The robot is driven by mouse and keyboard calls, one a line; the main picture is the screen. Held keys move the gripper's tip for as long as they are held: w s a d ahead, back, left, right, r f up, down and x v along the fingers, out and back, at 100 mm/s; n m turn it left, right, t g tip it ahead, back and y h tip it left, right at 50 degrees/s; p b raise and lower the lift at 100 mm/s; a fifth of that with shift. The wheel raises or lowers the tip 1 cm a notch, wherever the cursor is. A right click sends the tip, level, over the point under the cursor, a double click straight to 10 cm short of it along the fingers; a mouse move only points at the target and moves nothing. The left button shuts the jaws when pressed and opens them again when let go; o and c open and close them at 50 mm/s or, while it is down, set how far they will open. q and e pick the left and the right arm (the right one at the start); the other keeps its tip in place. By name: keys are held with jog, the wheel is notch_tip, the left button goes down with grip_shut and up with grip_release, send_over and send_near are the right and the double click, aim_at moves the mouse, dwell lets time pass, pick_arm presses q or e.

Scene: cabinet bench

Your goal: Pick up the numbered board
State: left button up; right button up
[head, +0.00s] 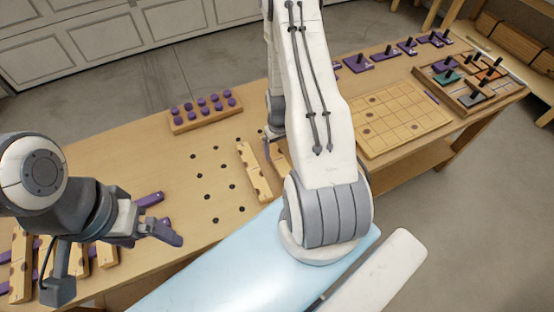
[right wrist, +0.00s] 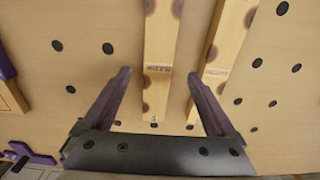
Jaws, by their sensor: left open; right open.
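A narrow wooden board with dark burnt spots, small lettering and a figure 4 near one end (right wrist: 158,70) lies between the fingers of my right gripper (right wrist: 160,80) in the right wrist view. The fingers are open, with a gap on both sides of it. A second similar board (right wrist: 220,55) lies beside it. In the head view my right gripper (head: 270,145) is mostly hidden by my arm, with one finger showing near the two boards, one clear (head: 254,172) and one partly hidden (head: 281,160). My left gripper (head: 165,218) is open and empty at the left.
A block with purple pegs (head: 205,110) stands at the back of the wooden bench. A grid board (head: 400,118), a puzzle tray (head: 465,98) and purple handled pieces (head: 388,53) are at the right. More spotted boards (head: 22,260) lie at the left. Dark holes dot the bench.

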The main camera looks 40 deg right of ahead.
aim_at(279, 159)
jog(key=shift+f, duration=0.3)
jog(key=shift+f+p, duration=0.4)
jog(key=shift+f, duration=0.05)
jog(key=shift+w+d+f+p, duration=0.1)
jog(key=shift+f+p, duration=0.05)
jog(key=shift+f, duration=0.4)
jog(key=shift+w+d+f+p, duration=0.1)
jog(key=shift+f+p, duration=0.05)
jog(key=shift+f, duration=0.4)
notch_tip(279, 159, down, 2)
jog(key=shift+f+b, duration=0.2)
jog(key=shift+b, duration=0.5)
jog(key=shift+r, duration=0.1)
grip_shut()
jog(key=shift+r, duration=0.15)
